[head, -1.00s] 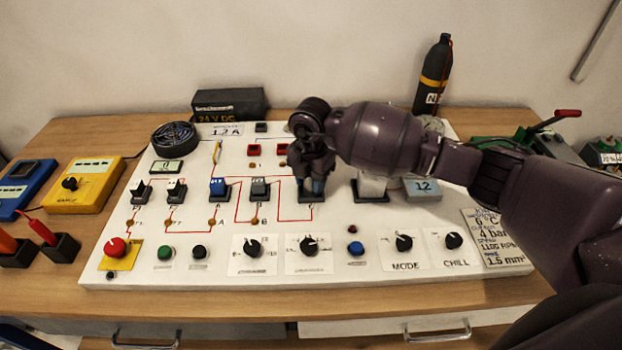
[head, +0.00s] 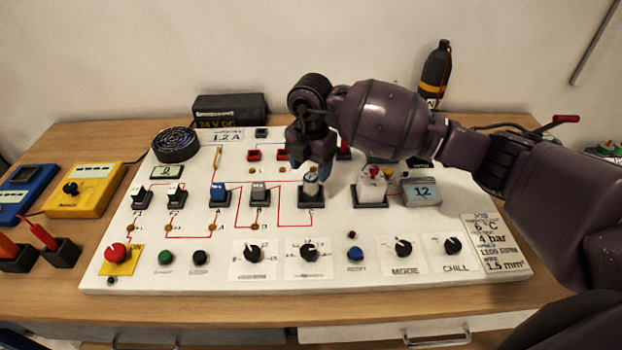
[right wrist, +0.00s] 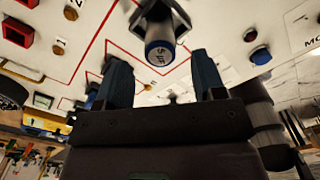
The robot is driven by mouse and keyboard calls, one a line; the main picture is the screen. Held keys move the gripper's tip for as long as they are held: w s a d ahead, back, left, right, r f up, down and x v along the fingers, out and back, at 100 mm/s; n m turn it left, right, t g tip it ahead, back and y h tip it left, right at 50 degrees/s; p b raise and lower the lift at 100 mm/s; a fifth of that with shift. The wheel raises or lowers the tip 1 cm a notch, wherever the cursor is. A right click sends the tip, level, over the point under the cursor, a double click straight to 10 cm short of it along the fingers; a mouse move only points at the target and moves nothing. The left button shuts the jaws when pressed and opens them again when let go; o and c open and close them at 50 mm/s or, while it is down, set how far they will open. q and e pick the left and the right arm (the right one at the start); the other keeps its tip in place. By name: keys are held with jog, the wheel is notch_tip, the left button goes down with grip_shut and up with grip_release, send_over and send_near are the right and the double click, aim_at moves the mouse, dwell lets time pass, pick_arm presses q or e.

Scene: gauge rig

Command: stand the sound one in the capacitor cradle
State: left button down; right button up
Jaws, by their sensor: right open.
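A capacitor (head: 312,185), a silvery can with a dark blue band, stands upright in the dark cradle (head: 311,202) marked C on the white panel. In the right wrist view the end of the capacitor (right wrist: 160,52) shows a marking that looks like "5 µF". My right gripper (head: 312,164) is open just above and behind the capacitor. In the right wrist view the two fingers of the right gripper (right wrist: 160,76) are spread, with the capacitor beyond their tips and apart from them. My left gripper is not in view.
A white holder (head: 371,192) with a red-topped part and a grey display box (head: 421,192) stand right of the cradle. Blue and grey blocks (head: 259,192) sit to its left. Knobs line the panel's front. A dark bottle (head: 436,72) stands at the back.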

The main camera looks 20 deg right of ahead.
aim_at(311, 178)
notch_tip(311, 178, up, 5)
jog(key=shift+r, duration=0.5)
